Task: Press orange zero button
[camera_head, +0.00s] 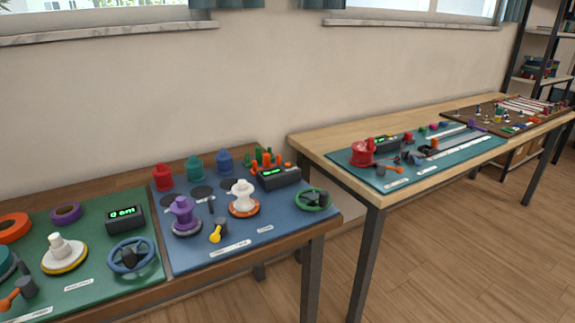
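I cannot make out an orange zero button for certain at this size. A dark counter box (279,178) with a lit green display stands at the back right of the blue mat, with several orange and green upright pieces at it. Another dark counter (125,220) with green digits stands on the green mat at the left. A third dark display box (386,146) sits on the teal mat of the right table, beside a red spool (362,153). My gripper is not in view.
The blue mat (262,238) holds spools, a green-rimmed handwheel (312,199) and a yellow-ended crank (217,232). A blue handwheel (130,256) is on the green mat. A floor gap separates the left table from the right table (318,143). A shelf stands far right.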

